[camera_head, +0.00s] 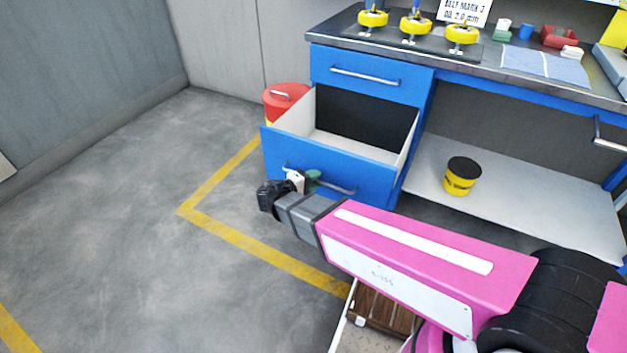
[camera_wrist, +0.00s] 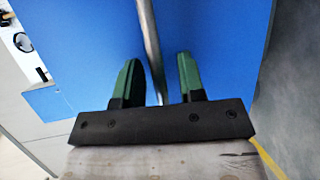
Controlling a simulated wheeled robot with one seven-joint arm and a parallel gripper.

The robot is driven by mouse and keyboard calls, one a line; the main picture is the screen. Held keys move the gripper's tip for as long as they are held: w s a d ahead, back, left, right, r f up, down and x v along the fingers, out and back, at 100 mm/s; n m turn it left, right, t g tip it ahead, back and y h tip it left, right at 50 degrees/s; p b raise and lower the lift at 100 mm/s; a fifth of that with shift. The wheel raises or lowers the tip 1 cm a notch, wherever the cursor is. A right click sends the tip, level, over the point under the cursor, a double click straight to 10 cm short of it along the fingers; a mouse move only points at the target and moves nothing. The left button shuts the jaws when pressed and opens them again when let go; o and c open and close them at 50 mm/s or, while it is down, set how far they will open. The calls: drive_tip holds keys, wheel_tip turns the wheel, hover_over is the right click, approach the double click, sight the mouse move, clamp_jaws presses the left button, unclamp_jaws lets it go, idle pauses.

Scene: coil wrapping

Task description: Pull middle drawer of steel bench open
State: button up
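The blue steel bench (camera_head: 370,62) has its top drawer (camera_head: 365,79) shut. The drawer below it, the middle drawer (camera_head: 330,165), stands well out from the bench, and its inside looks empty. My gripper (camera_head: 312,180) is at the left part of this drawer's bar handle (camera_head: 340,188). In the wrist view, the handle (camera_wrist: 150,45) runs between the two green fingers of my gripper (camera_wrist: 158,72). The fingers are apart, with a visible gap between the handle and the right finger. Anything under the open drawer is hidden by my arm.
A red container (camera_head: 285,100) stands left of the bench. A yellow tub with a black lid (camera_head: 461,176) sits on the lower shelf (camera_head: 520,200). Several yellow spools (camera_head: 416,25) stand on the bench top. The floor to the left, past the yellow line (camera_head: 225,178), is clear.

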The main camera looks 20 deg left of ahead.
drive_tip(key=v, duration=1)
drive_tip(key=shift+s+a, duration=0.25)
drive_tip(key=shift+s, duration=0.05)
drive_tip(key=shift+r, duration=0.1)
